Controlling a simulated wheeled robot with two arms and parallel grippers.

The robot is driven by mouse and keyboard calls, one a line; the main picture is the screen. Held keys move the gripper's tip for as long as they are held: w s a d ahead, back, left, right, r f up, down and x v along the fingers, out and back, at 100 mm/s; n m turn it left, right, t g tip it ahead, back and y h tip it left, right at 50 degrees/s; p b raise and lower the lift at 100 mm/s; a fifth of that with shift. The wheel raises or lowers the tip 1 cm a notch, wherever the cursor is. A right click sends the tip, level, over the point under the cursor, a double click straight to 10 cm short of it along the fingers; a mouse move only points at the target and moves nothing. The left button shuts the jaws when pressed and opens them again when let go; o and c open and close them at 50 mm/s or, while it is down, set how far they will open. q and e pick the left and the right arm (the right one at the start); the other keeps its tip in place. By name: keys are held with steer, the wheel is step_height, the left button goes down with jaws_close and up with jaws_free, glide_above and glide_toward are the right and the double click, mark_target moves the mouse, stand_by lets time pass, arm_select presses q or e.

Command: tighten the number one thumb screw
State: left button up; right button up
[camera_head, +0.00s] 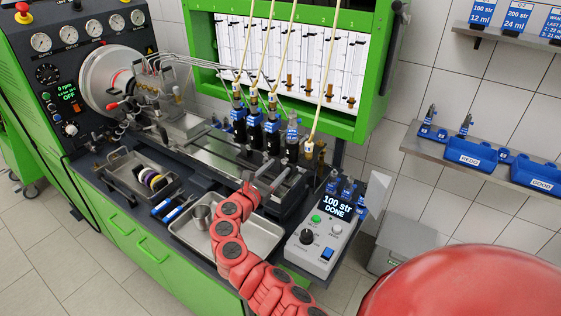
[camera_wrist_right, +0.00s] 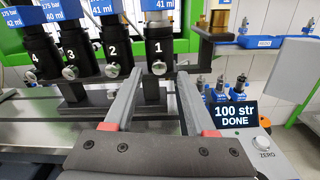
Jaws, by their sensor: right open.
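In the right wrist view, the number one thumb screw (camera_wrist_right: 159,68) is a small silver knob on the front of the black holder marked 1 (camera_wrist_right: 157,47). My right gripper (camera_wrist_right: 160,78) is open, with its two grey fingers pointing at this holder. The screw shows in the gap between the fingertips, and I see no contact. In the head view, my right gripper (camera_head: 276,174) is in front of the rightmost black holder (camera_head: 291,148); the screw is too small to tell there. My left gripper is not in view.
Holders with thumb screws 2 (camera_wrist_right: 113,70) and 3 (camera_wrist_right: 70,72) stand left of number one, close to the left finger. A brass-coloured fitting (camera_wrist_right: 219,22) is at upper right. A control box (camera_head: 322,235) reading "100 str DONE" and a metal tray (camera_head: 258,238) are nearby.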

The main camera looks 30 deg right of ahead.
mark_target(286, 160)
steer(key=shift+x, duration=1.3)
jaws_close()
